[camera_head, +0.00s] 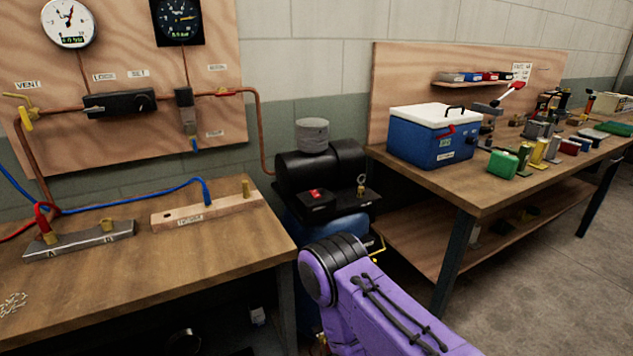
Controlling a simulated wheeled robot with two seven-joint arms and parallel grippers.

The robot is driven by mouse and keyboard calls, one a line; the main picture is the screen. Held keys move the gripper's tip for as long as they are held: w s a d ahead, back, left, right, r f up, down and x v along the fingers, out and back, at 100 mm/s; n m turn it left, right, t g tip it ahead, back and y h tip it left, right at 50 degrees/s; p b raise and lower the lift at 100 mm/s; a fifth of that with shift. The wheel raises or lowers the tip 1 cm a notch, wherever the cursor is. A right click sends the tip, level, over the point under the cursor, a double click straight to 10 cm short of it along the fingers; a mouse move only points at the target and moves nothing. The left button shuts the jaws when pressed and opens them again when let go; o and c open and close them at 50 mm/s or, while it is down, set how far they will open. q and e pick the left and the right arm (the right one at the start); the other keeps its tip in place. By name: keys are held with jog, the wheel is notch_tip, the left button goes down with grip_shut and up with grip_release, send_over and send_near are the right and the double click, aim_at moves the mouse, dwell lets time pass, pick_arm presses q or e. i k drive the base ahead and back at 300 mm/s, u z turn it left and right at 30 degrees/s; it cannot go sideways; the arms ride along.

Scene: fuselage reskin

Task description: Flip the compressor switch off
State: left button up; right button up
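The compressor (348,160) stands between the two tables against the wall, with a black top and a blue tank (300,228) below. A small red switch (315,193) sits on a black box at its front left; whether it is on or off is too small to tell. A purple arm of mine comes in from the lower right, its dark rounded joint in front of the compressor's lower part and hiding some of the tank. No fingers of either gripper show.
The left table (150,262) bears a metal bar (80,241) and a wooden block (200,212). The right workbench (440,180) bears a blue cooler (425,140) and several tools. A pipe board (130,70) with gauges stands behind. Open floor lies at the lower right.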

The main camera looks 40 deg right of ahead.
aim_at(315, 193)
jog(key=k, duration=1.3)
jog(key=z, duration=0.75)
jog(key=i, duration=0.6)
jog(key=z, duration=0.6)
jog(key=i, duration=0.95)
jog(key=u, duration=1)
jog(key=i, duration=0.45)
jog(key=u, duration=0.5)
